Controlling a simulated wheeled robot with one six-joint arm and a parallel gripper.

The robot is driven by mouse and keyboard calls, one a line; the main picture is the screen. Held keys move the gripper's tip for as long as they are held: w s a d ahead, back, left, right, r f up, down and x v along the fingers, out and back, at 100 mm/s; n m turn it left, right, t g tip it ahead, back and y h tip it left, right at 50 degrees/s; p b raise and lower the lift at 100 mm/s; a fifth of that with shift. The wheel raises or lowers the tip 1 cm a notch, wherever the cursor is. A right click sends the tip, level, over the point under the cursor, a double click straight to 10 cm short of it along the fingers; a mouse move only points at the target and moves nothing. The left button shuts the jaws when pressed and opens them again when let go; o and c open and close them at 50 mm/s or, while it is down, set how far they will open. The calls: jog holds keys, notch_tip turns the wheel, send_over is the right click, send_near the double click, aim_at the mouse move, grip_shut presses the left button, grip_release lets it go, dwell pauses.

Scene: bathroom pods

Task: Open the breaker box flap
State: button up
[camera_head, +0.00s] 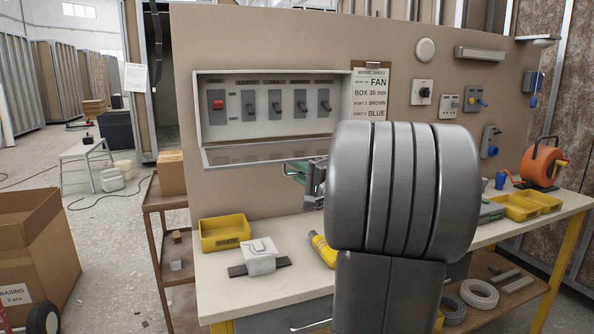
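The breaker box (197,108) is a pale box on the beige wall panel. It holds a red switch (217,104) and several dark switches in a row. Its flap (225,156) looks like a grey-framed panel hanging out below the box's lower edge, and the switches show uncovered above it. My gripper (300,173) is at the right end of the flap, close to its lower edge; whether it touches is unclear. My large grey arm links hide part of the gripper, and its fingers are too small to read.
The workbench (220,293) below carries a yellow bin (225,234), a white block (261,262) and a yellow bottle-like item (322,250). A wiring sheet (370,97) hangs right of the box. An orange cable reel (541,163) stands at the right end.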

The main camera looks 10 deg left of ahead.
aim_at(297, 155)
grip_shut()
notch_tip(297, 155, up, 3)
jog(key=p, duration=0.2)
jog(key=h+p, duration=0.1)
jog(key=p, duration=0.2)
jog(key=shift+s+d+m+g+h, duration=0.1)
jog(key=shift+s+m+g+h, duration=0.05)
jog(key=shift+m+g+h, duration=0.2)
grip_release()
jog(key=shift+d, duration=0.15)
